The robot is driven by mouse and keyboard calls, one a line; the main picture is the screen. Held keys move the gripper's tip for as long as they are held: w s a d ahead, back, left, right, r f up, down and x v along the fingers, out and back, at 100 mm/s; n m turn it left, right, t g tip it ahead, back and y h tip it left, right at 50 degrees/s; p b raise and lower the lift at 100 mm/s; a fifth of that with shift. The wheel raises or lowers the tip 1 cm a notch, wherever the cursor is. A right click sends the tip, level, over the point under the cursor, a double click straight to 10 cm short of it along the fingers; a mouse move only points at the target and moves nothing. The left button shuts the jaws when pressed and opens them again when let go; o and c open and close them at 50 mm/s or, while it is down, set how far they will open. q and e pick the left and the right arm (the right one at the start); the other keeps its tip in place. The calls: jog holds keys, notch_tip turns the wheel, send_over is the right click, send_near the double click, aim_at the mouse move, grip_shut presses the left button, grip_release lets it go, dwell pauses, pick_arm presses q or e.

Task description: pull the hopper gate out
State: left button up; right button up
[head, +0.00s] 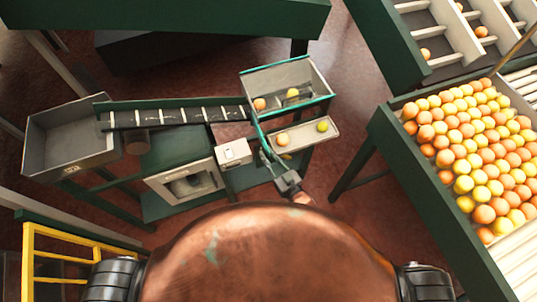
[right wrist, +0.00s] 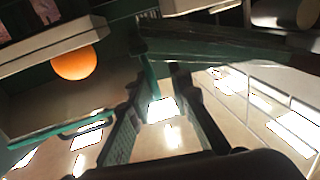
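The hopper (head: 312,72) is a grey box with a teal rim at the upper end of the conveyor, with an orange and a yellow fruit in it. A thin teal strip (head: 256,128), which looks like the gate or its handle, runs down from its near left corner. My right gripper (head: 266,158) is just below this strip, beside the small tray. In the right wrist view its fingers (right wrist: 160,105) stand apart, with a teal bar (right wrist: 150,78) near the tips. I cannot tell if they touch it. My left gripper is not in view.
A small tray (head: 303,140) with an orange and a green-yellow fruit is right of my right gripper. A white box (head: 234,153) is close on its left. The conveyor (head: 180,116) leads left to an empty grey bin (head: 68,135). A large fruit-filled table (head: 378,122) stands at right.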

jog(key=shift+w+d+f, duration=0.1)
jog(key=shift+d+f, duration=0.1)
jog(key=shift+d, duration=0.2)
